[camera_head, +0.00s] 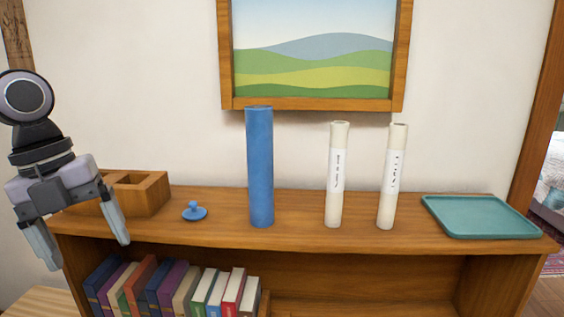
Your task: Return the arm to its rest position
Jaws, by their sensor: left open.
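My left gripper (82,244) hangs at the left of the head view, over the left end of the wooden shelf top. Its two fingers point down and are spread apart with nothing between them. It stands in front of a wooden box (146,194) and hides part of it. My right gripper is not in view.
On the shelf top (300,222) stand a tall blue tube (260,168) and two white labelled rolls (337,175) and (392,177), all upright. A small blue knobbed lid (194,212) lies left of the tube. A teal tray (480,216) is at right.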

